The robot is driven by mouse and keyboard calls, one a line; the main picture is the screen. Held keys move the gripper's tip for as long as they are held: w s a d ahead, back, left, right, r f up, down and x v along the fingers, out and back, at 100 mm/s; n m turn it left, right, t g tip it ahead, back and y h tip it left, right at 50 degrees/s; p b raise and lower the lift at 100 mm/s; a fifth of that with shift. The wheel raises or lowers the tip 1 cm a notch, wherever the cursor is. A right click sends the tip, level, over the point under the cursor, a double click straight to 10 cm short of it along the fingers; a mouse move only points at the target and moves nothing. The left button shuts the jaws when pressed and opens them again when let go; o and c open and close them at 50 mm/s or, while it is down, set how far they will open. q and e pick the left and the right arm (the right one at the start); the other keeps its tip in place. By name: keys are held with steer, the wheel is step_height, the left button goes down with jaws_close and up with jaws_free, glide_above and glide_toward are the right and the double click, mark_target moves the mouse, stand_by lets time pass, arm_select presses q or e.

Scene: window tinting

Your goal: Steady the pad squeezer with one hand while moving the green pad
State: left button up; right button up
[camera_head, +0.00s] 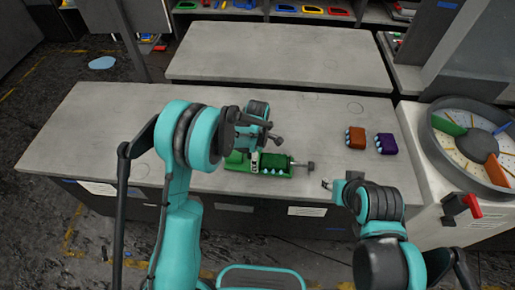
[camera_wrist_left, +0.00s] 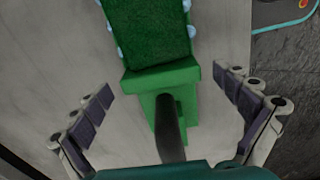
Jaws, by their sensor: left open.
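The green pad squeezer (camera_head: 240,165) lies on the near grey table, partly hidden by my left gripper (camera_head: 263,149). In the left wrist view the green pad (camera_wrist_left: 150,32), with light-blue knobs along its sides, is at the top against the squeezer's end block (camera_wrist_left: 160,78). A dark rod (camera_wrist_left: 168,128) runs from that block toward my palm. My left gripper (camera_wrist_left: 164,84) is open, its fingers apart on either side of the block, with gaps visible. My right gripper (camera_head: 327,184) is near the table's front edge, right of the squeezer; its jaws are too small to judge.
An orange-brown pad (camera_head: 356,138) and a purple pad (camera_head: 385,144) are on the table's right side. A round dial machine (camera_head: 472,140) with a red lever (camera_head: 473,206) stands at the right. The table's left side is clear. An empty grey table (camera_head: 280,55) is behind.

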arm_select(q)
steer(key=shift+f, duration=1.15)
steer(key=c, duration=1.7)
